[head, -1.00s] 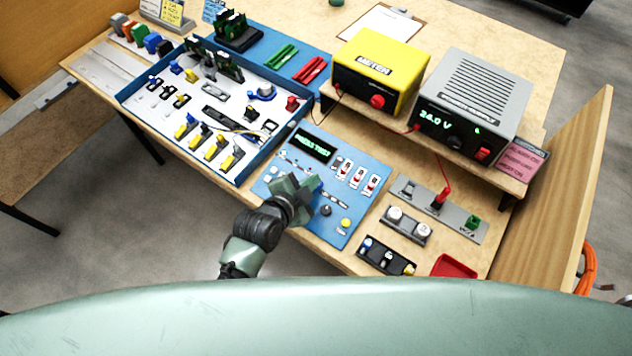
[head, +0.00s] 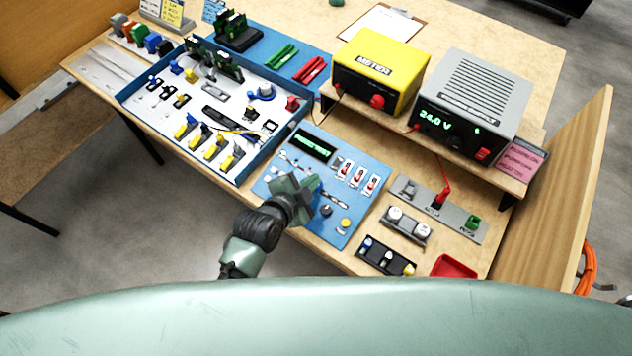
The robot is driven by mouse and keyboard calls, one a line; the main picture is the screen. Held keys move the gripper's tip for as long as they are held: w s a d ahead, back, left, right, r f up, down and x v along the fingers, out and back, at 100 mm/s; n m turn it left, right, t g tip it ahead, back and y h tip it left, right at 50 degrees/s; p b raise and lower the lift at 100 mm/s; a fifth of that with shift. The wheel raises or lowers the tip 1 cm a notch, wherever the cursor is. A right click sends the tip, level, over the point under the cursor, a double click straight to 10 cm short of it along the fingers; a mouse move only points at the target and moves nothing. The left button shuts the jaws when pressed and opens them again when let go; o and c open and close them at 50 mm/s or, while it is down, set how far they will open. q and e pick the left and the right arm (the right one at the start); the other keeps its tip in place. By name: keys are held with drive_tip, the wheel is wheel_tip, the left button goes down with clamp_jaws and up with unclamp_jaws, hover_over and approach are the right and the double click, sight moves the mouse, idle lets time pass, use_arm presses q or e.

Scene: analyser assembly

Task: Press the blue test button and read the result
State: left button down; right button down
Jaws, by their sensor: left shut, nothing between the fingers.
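The blue analyser panel (head: 335,228) lies on the table with a small display (head: 312,147) showing green text too small to read surely. My left gripper (head: 308,187) is over the left-middle part of the panel, shut and empty. A bit of blue (head: 316,185) shows at its fingertips; I cannot tell whether it is the test button or whether the fingers touch it. The gripper hides part of the panel. A yellow button (head: 345,223), a dark knob (head: 326,209) and several red-and-white switches (head: 358,174) stay visible. My right gripper is not in view.
A blue-rimmed parts tray (head: 243,170) is left of the panel. A yellow meter (head: 380,66) and a grey supply (head: 473,105) reading 24.0 V stand on a shelf behind. Connector strips (head: 458,221) and a red tray (head: 453,267) lie to the right.

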use_arm(q)
drive_tip(key=shift+f, duration=0.2)
drive_tip(key=shift+w+f, duration=0.1)
drive_tip(key=shift+f, duration=0.1)
drive_tip(key=shift+d+f, duration=0.1)
drive_tip(key=shift+f, duration=0.25)
idle(0.8)
idle(0.4)
drive_tip(key=shift+r+p, duration=0.75)
drive_tip(key=shift+r, duration=0.1)
drive_tip(key=r+p, duration=0.3)
drive_tip(key=s+r+p, duration=0.1)
drive_tip(key=p, duration=0.1)
drive_tip(key=shift+a+r, duration=0.35)
drive_tip(key=shift+a, duration=0.05)
